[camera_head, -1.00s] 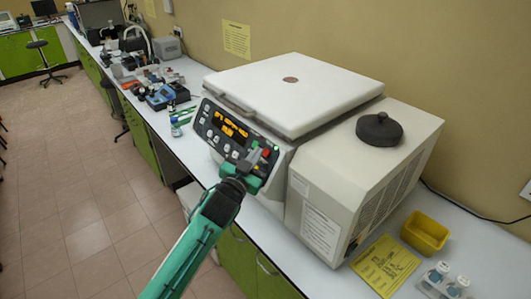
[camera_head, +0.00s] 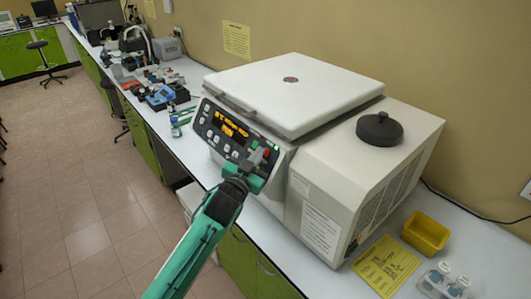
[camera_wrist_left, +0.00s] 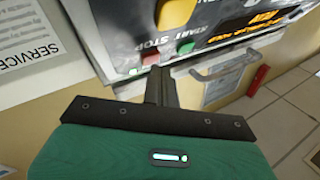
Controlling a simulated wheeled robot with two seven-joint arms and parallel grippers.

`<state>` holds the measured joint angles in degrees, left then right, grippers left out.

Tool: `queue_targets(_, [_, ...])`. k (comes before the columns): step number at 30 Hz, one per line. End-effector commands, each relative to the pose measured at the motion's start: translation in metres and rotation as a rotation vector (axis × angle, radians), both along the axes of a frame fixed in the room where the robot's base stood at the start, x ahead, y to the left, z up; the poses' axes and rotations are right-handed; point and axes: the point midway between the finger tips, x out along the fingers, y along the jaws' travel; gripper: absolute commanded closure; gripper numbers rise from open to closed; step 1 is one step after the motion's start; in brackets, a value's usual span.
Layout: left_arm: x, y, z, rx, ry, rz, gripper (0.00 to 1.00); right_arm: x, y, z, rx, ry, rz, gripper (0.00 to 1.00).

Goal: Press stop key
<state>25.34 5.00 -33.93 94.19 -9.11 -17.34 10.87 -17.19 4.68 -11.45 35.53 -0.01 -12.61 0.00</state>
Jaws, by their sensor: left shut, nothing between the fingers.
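The pale centrifuge-like machine (camera_head: 325,165) stands on the bench with a dark sloped control panel (camera_head: 222,139) and a lit orange display. Red and green keys show on the panel's right side in the head view. In the left wrist view, the panel has START and STOP lettering, a red key (camera_wrist_left: 150,58) and a green key (camera_wrist_left: 187,47) near it. My left gripper (camera_head: 249,169) is shut and empty at the panel's lower right. In the left wrist view, its fingertips (camera_wrist_left: 160,72) are right by the red key; I cannot tell if they touch. My right gripper is not in view.
A yellow bin (camera_head: 426,234), a yellow sheet (camera_head: 386,266) and small jars (camera_head: 447,281) lie right of the machine. A blue device (camera_head: 161,97) and lab clutter fill the bench behind. The tiled floor (camera_head: 80,200) at left is clear.

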Motion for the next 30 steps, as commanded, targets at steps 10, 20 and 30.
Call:
queue_targets(10, [0.0019, -0.0027, -0.0021, 0.000, 0.000, 0.000, 1.00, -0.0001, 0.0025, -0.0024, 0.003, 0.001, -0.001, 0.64])
queue_targets(20, [0.0039, -0.0053, -0.0044, 0.000, 0.000, 0.000, 1.00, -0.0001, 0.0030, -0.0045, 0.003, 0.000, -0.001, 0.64])
queue_targets(30, [0.0036, -0.0049, -0.0038, 0.000, 0.001, 0.000, 1.00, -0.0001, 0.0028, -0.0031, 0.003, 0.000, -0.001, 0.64])
